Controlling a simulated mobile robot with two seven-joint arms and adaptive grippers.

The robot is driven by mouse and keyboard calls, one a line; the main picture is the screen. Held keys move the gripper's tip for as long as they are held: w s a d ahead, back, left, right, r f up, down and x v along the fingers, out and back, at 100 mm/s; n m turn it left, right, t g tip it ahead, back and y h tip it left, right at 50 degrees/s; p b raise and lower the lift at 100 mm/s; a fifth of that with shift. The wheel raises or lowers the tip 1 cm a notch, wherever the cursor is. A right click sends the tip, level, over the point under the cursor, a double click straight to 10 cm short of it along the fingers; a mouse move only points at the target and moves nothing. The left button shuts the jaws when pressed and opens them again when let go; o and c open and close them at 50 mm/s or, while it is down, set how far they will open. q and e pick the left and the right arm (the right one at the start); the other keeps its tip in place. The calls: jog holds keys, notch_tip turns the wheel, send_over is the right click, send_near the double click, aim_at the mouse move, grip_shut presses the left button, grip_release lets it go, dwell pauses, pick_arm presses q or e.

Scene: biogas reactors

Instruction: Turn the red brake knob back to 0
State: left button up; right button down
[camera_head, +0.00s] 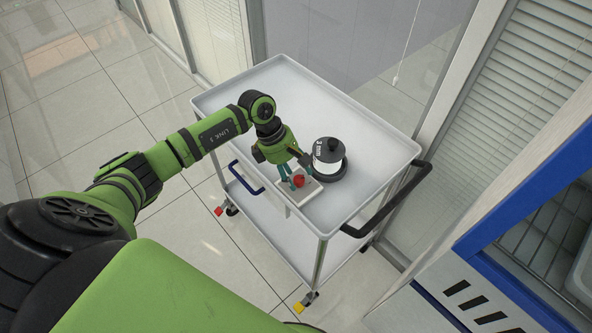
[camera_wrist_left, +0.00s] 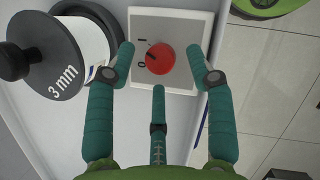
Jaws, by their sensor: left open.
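The red brake knob (camera_head: 299,181) sits on a small white plate (camera_head: 307,196) near the front edge of the cart top. In the left wrist view the knob (camera_wrist_left: 160,61) is round and red, with the marks I and 0 on the plate (camera_wrist_left: 181,22) to its left. A dark pointer at the knob's left side seems to lie between the marks; its exact setting is hard to tell. My left gripper (camera_head: 294,172) is over the knob. In the wrist view its open teal fingers (camera_wrist_left: 158,57) stand either side of the knob, apart from it, with a third finger below.
A black and white spool marked 3 mm (camera_head: 327,155) stands right beside the plate, close to my left finger. The white cart (camera_head: 285,95) has raised rims and a black handle (camera_head: 392,203). Its far top is clear. A blue-framed cabinet (camera_head: 500,215) stands at right.

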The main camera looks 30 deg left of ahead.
pick_arm(q)
jog(key=shift+d+f, duration=0.2)
jog(key=shift+f, duration=0.3)
grip_shut()
jog(key=n, duration=0.2)
jog(key=n+t, duration=0.1)
jog(key=n, duration=0.1)
jog(key=n+t+y, duration=0.1)
jog(key=n, duration=0.1)
jog(key=shift+s+d+p, duration=0.2)
jog(key=shift+s+p, duration=0.1)
jog(key=shift+s, duration=0.05)
jog(key=n, duration=0.2)
jog(key=n+t+y, duration=0.1)
jog(key=n, duration=0.2)
jog(key=shift+s+d+n+y, duration=0.1)
jog(key=shift+d+n+y, duration=0.15)
jog(key=shift+n+y, duration=0.15)
grip_release()
